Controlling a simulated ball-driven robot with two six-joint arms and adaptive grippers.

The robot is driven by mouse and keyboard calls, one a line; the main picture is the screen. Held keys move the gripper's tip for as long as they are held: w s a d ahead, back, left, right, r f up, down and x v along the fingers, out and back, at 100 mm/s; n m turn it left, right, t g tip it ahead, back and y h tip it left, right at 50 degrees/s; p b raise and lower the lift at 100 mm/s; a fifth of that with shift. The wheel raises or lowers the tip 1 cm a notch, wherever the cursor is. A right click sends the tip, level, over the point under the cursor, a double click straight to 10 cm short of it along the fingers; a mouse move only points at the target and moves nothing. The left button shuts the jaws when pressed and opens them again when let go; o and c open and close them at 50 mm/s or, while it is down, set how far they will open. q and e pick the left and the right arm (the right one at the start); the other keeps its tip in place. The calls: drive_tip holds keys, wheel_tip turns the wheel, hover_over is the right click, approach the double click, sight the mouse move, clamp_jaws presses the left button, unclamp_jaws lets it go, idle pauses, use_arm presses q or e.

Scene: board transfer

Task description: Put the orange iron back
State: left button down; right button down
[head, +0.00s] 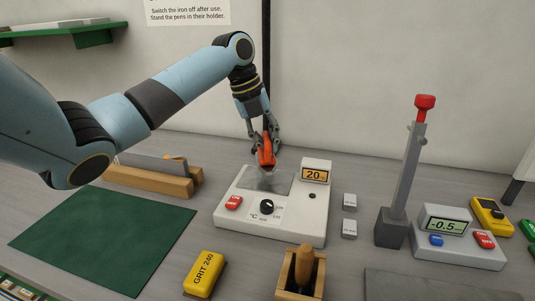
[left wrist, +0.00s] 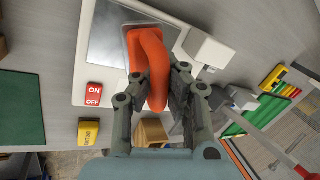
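The orange iron (head: 266,154) is between the fingers of my left gripper (head: 264,138), over the metal plate (head: 245,178) of a white station (head: 270,223). In the left wrist view the iron (left wrist: 150,62) shows as a bent orange body between the two fingers (left wrist: 160,80), and the gripper looks shut on it. The iron's lower end is at or just above the plate; I cannot tell if it touches. The station has a display reading 20, a knob and a red switch (head: 233,202). My right gripper is not in view.
A green mat (head: 105,238) and a wooden block holder (head: 150,181) lie left. A yellow GRIT 240 block (head: 204,274) and a wooden holder with a handle (head: 301,272) stand in front. Right are a grey post with red top (head: 408,165) and a scale (head: 458,238).

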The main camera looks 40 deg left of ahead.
sight(266, 153)
use_arm(q)
wheel_tip(266, 153, down, 4)
drive_tip(key=shift+r+p, duration=0.1)
drive_tip(key=shift+p, duration=0.35)
drive_tip(key=shift+a, duration=0.1)
drive_tip(key=shift+f, duration=0.25)
drive_tip(key=c, duration=1.5)
unclamp_jaws()
drive_tip(key=shift+r, duration=0.15)
drive_tip(key=shift+s+a+r, duration=0.1)
drive_tip(key=shift+r, duration=0.25)
drive_tip(key=b+v, duration=0.1)
drive_tip(key=v, duration=1)
drive_tip(key=shift+r+b, duration=0.1)
drive_tip(key=shift+b, duration=0.25)
